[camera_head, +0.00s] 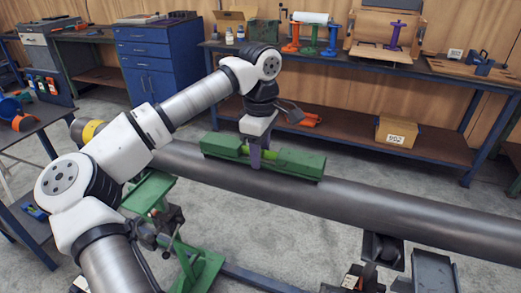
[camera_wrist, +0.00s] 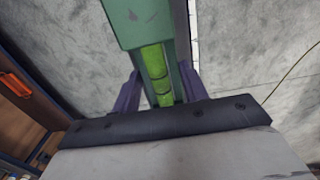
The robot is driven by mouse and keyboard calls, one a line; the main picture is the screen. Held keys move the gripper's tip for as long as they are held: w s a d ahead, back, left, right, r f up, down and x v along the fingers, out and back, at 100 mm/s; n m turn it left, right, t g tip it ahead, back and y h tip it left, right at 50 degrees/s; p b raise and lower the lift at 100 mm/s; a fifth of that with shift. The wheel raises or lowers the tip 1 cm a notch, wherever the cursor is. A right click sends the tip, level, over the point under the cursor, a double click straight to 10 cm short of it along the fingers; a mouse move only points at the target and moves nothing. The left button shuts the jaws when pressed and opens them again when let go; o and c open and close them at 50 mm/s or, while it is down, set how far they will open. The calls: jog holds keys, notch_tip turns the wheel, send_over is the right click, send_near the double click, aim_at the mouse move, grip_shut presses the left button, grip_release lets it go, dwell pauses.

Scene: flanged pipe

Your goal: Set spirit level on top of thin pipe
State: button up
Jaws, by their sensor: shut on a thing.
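The spirit level (camera_head: 300,166) is a long green bar with a bright yellow-green vial near its middle. My gripper (camera_head: 256,158) is shut on it around the middle, one finger showing on the near side. In the head view the level lies roughly along the dark grey pipe (camera_head: 400,207), at its upper far edge. I cannot tell whether it touches the pipe. In the wrist view the level (camera_wrist: 145,22) runs up between the purple fingers of my gripper (camera_wrist: 158,92), with floor on both sides. I cannot make out the pipe there.
A green stand (camera_head: 195,262) and a dark support (camera_head: 383,250) are under the pipe. A yellow band (camera_head: 92,131) circles its left part. A workbench (camera_head: 350,68) with flanged spools stands behind, with a cardboard box (camera_head: 396,131) on its lower shelf. A blue cabinet (camera_head: 160,55) is at back left.

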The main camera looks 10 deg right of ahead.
dwell(0.4)
jog(key=o, duration=1.4)
jog(key=shift+r, duration=0.1)
jog(key=shift+r+p, duration=2.5)
jog(key=shift+r, duration=1)
jog(key=shift+d, duration=0.1)
